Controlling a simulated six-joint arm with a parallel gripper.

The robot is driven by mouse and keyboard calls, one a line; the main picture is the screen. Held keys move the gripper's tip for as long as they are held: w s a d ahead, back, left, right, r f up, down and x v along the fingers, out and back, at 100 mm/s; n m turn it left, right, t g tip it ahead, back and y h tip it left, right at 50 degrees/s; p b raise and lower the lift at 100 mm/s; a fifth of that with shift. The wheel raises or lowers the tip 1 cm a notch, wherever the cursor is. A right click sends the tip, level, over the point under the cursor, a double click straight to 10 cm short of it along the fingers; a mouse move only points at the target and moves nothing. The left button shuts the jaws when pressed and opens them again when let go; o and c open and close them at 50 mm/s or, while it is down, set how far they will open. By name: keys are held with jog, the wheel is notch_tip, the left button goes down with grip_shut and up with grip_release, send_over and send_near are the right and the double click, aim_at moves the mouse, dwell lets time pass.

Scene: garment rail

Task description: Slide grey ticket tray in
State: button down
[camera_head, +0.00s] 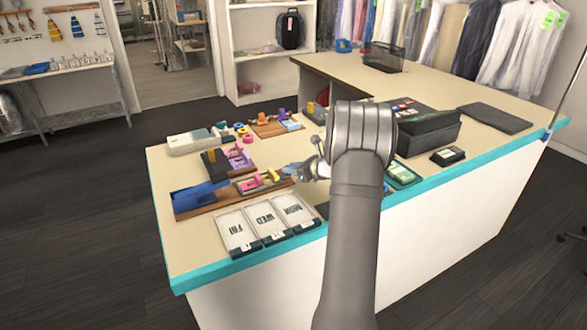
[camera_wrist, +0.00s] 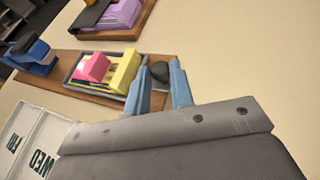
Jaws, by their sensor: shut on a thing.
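The grey ticket tray (camera_wrist: 98,89) lies on a wooden board (camera_wrist: 62,60) in the wrist view, with a pink and a yellow piece (camera_wrist: 122,72) in it. A dark round knob (camera_wrist: 159,70) is at the tray's right end. My gripper (camera_wrist: 160,82) is shut on this knob, one pale blue finger on each side. In the head view the tray (camera_head: 262,187) shows small, just left of my gripper (camera_head: 309,171). My wrist hides part of the counter behind and below it. How far the tray sits along the board is hard to tell.
A blue device (camera_head: 203,193) stands at the board's left end. Clear trays marked with days (camera_head: 262,222) lie in front, near the teal counter edge. Other boards with purple pieces (camera_head: 238,157) lie behind. A black box (camera_head: 428,133) is to the right.

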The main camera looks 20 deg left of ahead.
aim_at(274, 177)
jog(key=s+a, duration=0.5)
jog(key=shift+a, duration=0.1)
jog(key=c, duration=1.3)
grip_release()
jog(key=shift+s, duration=0.1)
jog(key=shift+d+r, duration=0.1)
jog(key=shift+d, duration=0.2)
jog(key=v, duration=1.7)
jog(key=shift+a+r, duration=0.15)
